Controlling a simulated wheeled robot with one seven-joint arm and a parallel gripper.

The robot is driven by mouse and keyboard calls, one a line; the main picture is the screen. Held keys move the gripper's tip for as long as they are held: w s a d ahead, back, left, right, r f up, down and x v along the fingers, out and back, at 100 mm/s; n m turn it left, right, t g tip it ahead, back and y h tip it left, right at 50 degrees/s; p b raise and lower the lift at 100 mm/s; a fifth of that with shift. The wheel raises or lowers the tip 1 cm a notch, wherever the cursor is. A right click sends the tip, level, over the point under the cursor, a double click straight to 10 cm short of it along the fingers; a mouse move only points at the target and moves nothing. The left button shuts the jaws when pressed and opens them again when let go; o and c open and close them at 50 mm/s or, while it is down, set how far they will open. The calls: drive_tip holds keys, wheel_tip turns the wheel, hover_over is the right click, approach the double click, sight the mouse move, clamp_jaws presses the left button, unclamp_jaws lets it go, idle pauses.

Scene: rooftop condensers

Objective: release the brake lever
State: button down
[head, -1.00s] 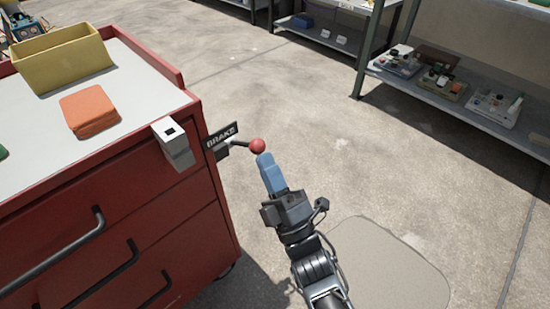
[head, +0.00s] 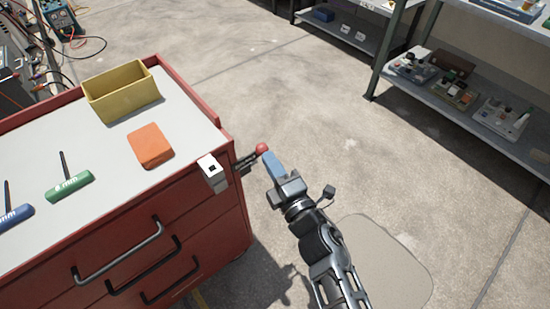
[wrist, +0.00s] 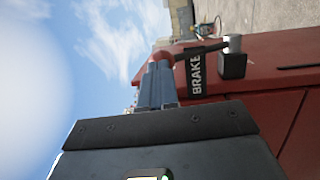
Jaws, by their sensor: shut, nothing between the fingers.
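The brake lever, a dark rod with a red ball knob (head: 262,149), sticks out from the right side of the red cart (head: 185,225).
On the cart top are a yellow bin (head: 122,105), an orange block (head: 151,146), a green hex driver (head: 70,186) and a blue one (head: 15,217). A grey-white bracket (head: 213,172) sits at the cart's corner. Shelves (head: 470,100) stand at the right; open floor lies between.

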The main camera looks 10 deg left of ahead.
sight(260, 150)
drive_tip(key=shift+g, duration=0.3)
drive_tip(key=shift+w+a+r+p, duration=1.05)
drive_tip(key=shift+a+r+p, duration=0.25)
drive_tip(key=shift+p, duration=0.3)
drive_tip(key=shift+w+a+r, duration=0.15)
drive_tip(key=shift+a, duration=0.1)
drive_tip(key=shift+a+r, duration=0.1)
drive_tip(key=shift+r, duration=0.1)
drive_tip(key=p+v, duration=0.1)
drive_tip(key=v, duration=0.7)
drive_tip(key=shift+f+p, duration=0.3)
drive_tip(key=shift+p, duration=0.1)
